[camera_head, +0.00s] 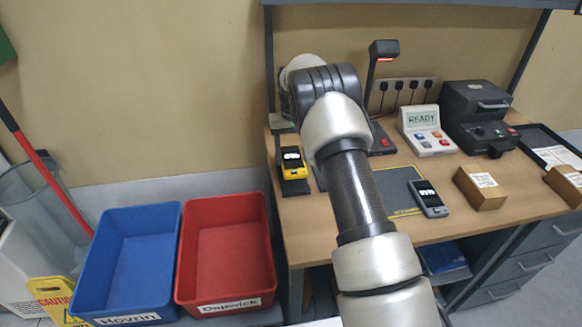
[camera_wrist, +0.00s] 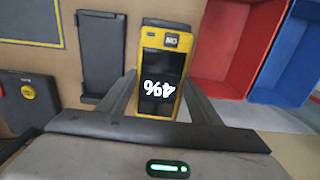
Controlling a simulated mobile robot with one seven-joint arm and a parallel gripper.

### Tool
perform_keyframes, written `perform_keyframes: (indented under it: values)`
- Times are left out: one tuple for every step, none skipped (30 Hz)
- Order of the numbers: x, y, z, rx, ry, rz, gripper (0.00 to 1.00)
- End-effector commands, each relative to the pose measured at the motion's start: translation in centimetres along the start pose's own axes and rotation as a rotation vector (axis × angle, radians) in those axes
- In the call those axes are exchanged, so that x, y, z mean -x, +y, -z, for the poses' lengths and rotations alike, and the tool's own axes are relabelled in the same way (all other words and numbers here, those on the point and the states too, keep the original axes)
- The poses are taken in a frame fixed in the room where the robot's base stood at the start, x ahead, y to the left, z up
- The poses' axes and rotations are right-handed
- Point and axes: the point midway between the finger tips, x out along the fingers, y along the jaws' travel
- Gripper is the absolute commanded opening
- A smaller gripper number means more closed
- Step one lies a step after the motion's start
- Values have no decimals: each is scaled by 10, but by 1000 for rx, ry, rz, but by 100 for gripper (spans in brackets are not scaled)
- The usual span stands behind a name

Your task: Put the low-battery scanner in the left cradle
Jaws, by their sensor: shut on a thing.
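The yellow scanner (camera_head: 292,163) is at the left end of the desk in the head view. In the wrist view the scanner (camera_wrist: 183,50) shows 4% upside down on its dark screen. My gripper (camera_wrist: 158,97) is shut on its near end. A dark cradle edge (camera_wrist: 166,22) shows just past the scanner's far end; I cannot tell whether the scanner is fully seated. An empty dark cradle (camera_wrist: 100,55) stands beside it, mostly hidden by my arm in the head view.
A lamp-like reader (camera_head: 384,48), a READY device (camera_head: 426,131) and a black printer-like machine (camera_head: 478,117) stand at the back. Cardboard boxes (camera_head: 479,188) sit at right. Blue (camera_head: 131,258) and red (camera_head: 226,243) bins stand left of the desk.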

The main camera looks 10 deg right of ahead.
Motion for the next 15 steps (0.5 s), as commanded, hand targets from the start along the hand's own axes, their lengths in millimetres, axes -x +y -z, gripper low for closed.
perform_keyframes:
  values:
    - [-4,0,0,1,1,0,28]
    - [-6,0,0,1,1,0,28]
    - [-8,0,0,1,1,0,28]
    - [-10,0,0,1,1,0,28]
    - [-13,0,0,1,1,0,28]
    - [-17,0,0,1,0,0,28]
    - [-21,0,0,1,0,0,28]
    - [-26,0,0,1,-1,0,28]
    - [-32,0,0,1,-1,0,28]
    - [-36,0,0,1,-1,0,28]
    - [-40,0,0,1,0,1,28]
    - [-43,0,0,1,0,1,28]
    - [-45,0,0,1,1,1,28]
    - [-45,0,0,1,2,1,28]
    - [-45,0,1,1,2,1,28]
